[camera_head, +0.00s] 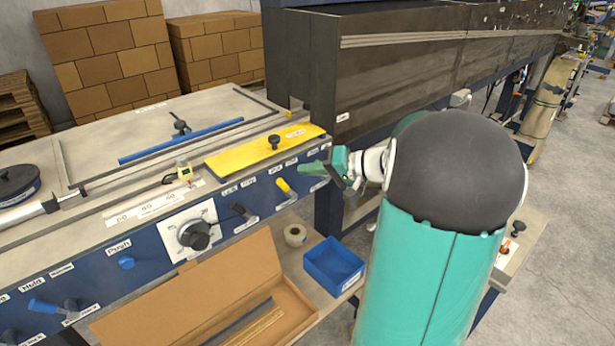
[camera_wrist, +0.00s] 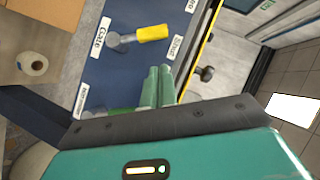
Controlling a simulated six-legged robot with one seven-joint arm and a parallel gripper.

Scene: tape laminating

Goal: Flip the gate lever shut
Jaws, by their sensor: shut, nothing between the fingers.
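The gate lever has a yellow handle (camera_wrist: 152,33) on a grey pivot, beside a label reading "Gate" (camera_wrist: 100,37) on the blue panel. In the head view, the yellow handle (camera_head: 283,185) is on the machine's front panel, tilted up and left from its pivot. My gripper (camera_head: 308,167) is in front of the panel, right of and slightly above the lever. In the wrist view, my gripper's green fingers (camera_wrist: 158,72) are together and empty, with their tips below the yellow handle. A visible gap separates them from it in the picture.
A yellow plate (camera_head: 265,150) with a black knob lies on the machine top above the panel. A black-handled lever (camera_head: 240,210) and a round dial (camera_head: 194,235) are to the left. A blue bin (camera_head: 333,266), tape roll (camera_head: 295,235) and open cardboard box (camera_head: 215,290) lie below.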

